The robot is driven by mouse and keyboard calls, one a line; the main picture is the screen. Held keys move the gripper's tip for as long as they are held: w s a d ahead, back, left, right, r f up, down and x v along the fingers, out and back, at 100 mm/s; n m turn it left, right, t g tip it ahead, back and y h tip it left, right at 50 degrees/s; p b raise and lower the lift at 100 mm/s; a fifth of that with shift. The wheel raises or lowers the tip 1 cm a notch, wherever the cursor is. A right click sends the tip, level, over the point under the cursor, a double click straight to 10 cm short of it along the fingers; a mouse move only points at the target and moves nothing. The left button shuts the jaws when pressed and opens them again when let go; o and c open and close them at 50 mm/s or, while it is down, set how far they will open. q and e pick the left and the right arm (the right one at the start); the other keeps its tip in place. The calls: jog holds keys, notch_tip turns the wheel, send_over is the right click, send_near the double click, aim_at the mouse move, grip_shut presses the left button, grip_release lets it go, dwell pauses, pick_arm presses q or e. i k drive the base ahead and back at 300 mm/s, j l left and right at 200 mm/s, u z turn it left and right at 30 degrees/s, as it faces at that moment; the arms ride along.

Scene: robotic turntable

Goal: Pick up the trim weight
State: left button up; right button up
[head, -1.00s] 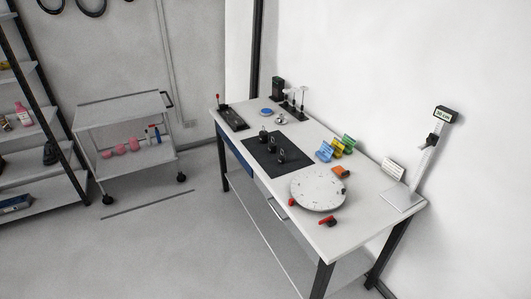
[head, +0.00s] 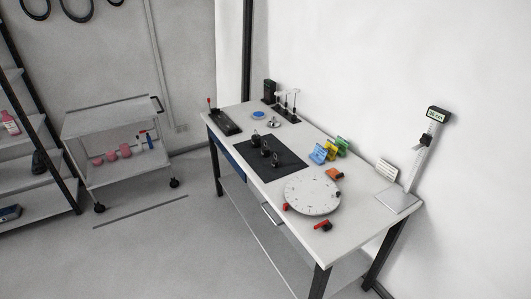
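I cannot tell for certain which item is the trim weight. Several small black pieces with ring-like tops (head: 265,150) stand in a row on a dark mat (head: 285,168) on the workbench. A small silver piece (head: 273,122) sits behind them, near a blue disc (head: 258,114). A round white turntable (head: 312,196) lies toward the bench's near end. Neither of my grippers is in view.
The white workbench (head: 352,206) stands along the wall. Red-and-black clamps (head: 321,226) lie by the turntable, with coloured cards (head: 330,150) behind. A height gauge (head: 424,155) stands at the right end. A cart (head: 108,122) is at left; the floor between is clear.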

aim_at(264, 149)
jog(key=z, duration=0.5)
jog(key=i+j+z, duration=0.3)
jog(key=j+z, duration=0.3)
jog(key=i+j+z, duration=0.3)
jog(key=j+z, duration=0.3)
